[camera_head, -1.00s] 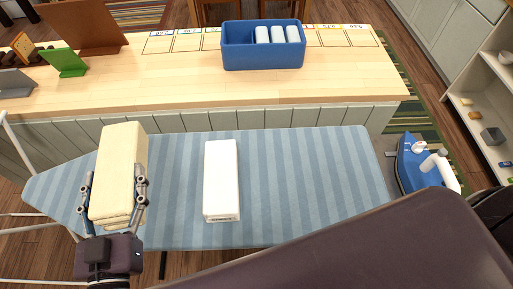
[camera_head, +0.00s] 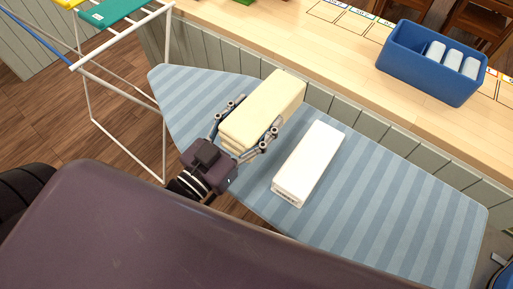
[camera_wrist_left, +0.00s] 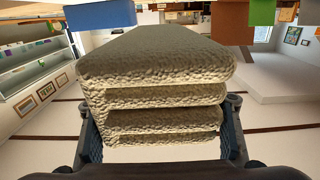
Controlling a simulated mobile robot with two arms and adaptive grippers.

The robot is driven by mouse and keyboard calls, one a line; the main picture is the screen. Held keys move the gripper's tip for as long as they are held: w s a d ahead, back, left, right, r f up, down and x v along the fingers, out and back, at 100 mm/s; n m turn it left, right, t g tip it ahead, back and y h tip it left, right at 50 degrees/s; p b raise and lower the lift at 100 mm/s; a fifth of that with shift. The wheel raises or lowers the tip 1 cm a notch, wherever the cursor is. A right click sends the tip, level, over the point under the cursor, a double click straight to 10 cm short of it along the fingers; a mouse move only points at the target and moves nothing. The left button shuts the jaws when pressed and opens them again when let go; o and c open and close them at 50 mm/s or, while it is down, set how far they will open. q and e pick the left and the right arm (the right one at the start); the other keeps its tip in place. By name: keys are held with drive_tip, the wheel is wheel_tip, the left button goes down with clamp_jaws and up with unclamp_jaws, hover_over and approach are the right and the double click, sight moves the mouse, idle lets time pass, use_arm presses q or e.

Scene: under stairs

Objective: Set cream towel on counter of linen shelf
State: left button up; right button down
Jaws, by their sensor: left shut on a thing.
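The folded cream towel (camera_head: 265,108) is held between the fingers of my left gripper (camera_head: 247,127), above the left part of the ironing board. In the left wrist view the towel (camera_wrist_left: 155,85) fills the middle, its folded layers facing the camera, with a finger on each side. I cannot make out the linen shelf for certain in the head view. My right gripper is not in view.
The blue striped ironing board (camera_head: 400,215) stands along a wooden counter (camera_head: 330,45). A blue bin (camera_head: 425,75) with rolled white towels sits on that counter. A white drying rack (camera_head: 125,50) with coloured cloths stands at the upper left. Wooden floor (camera_head: 60,120) is clear at the left.

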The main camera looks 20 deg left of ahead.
use_arm(q)
wheel_tip(320, 180, down, 7)
drive_tip(key=shift+r, duration=0.1)
wheel_tip(320, 180, down, 3)
drive_tip(key=shift+f, duration=0.3)
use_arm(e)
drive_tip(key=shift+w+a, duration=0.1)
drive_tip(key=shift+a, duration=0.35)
use_arm(q)
drive_tip(key=shift+f, duration=0.2)
drive_tip(key=o, duration=1.8)
drive_tip(key=shift+c, duration=0.2)
drive_tip(key=o, duration=0.4)
drive_tip(key=shift+c, duration=0.2)
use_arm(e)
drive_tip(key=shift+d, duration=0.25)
use_arm(q)
drive_tip(key=shift+s+r, duration=0.15)
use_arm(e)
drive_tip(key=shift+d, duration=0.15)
